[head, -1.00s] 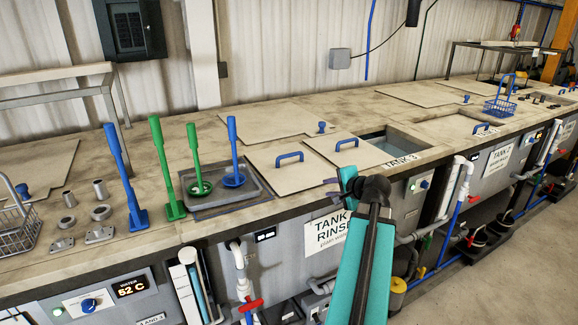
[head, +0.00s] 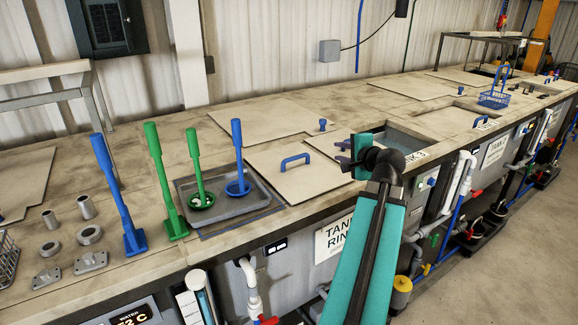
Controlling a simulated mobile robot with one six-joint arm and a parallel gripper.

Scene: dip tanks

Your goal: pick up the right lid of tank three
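Tank three's right lid (head: 328,145) is a flat beige plate next to the open part of the tank (head: 410,150), beside the "3" label. My gripper (head: 343,158) is at this lid, over or beside its blue handle, and largely covers the handle. I cannot tell whether the fingers touch it or how far apart they are. A similar lid (head: 280,182) with a blue handle (head: 296,161) lies flat to the left. My wrist and teal arm hide the right lid's front right part.
A grey tray (head: 245,193) holds a green and a blue ladle, with more upright tools and metal parts left of it. A large flat panel (head: 265,118) lies behind. A blue basket (head: 493,98) stands far right.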

